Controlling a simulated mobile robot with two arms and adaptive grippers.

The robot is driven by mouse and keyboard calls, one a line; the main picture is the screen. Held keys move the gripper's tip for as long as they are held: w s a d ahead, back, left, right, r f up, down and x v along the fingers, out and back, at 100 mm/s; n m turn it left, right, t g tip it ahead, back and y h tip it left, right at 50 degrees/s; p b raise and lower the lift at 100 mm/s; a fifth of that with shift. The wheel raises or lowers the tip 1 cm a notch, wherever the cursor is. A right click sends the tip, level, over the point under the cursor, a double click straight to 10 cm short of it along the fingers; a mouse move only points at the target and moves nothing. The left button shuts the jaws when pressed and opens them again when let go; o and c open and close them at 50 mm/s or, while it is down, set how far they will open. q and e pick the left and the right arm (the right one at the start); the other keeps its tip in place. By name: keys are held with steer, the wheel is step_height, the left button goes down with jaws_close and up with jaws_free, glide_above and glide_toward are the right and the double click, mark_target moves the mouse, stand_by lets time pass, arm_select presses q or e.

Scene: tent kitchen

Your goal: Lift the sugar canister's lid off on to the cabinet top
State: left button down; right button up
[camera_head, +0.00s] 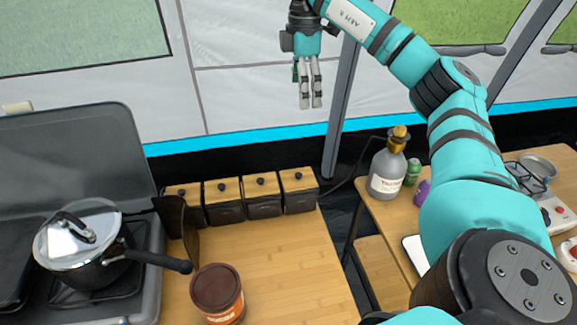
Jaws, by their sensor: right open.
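Several dark canisters with wooden lids and small black knobs stand in a row at the back of the wooden cabinet top (275,265). The rightmost canister (299,201) has its lid (298,180) on. The others have lids on too, and their labels are too small to read, so I cannot tell which is the sugar canister. My right gripper (311,103) hangs above and behind the row, fingers pointing down, apart from the canisters. It is open and empty. My left gripper is not in view.
A pot (82,243) with a long handle stands on the stove at left. A brown tub (217,295) is at the cabinet's front. A grey bottle (387,172) stands on the right-hand table. The cabinet top's middle is clear. A tent pole (346,85) rises beside my right gripper.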

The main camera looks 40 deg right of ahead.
step_height(320, 180, down, 3)
steer(key=s+b, duration=0.2)
steer(key=b, duration=0.9)
glide_above(304, 177)
step_height(304, 177, down, 16)
steer(key=shift+w+d, duration=0.1)
steer(key=shift+f+p, duration=0.65)
steer(key=shift+f, duration=2.65)
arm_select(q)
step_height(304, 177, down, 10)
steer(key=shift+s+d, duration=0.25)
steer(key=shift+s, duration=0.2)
arm_select(e)
steer(key=c, duration=1.1)
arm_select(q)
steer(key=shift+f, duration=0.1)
arm_select(e)
steer(key=shift+r, duration=0.15)
steer(key=shift+c, duration=0.2)
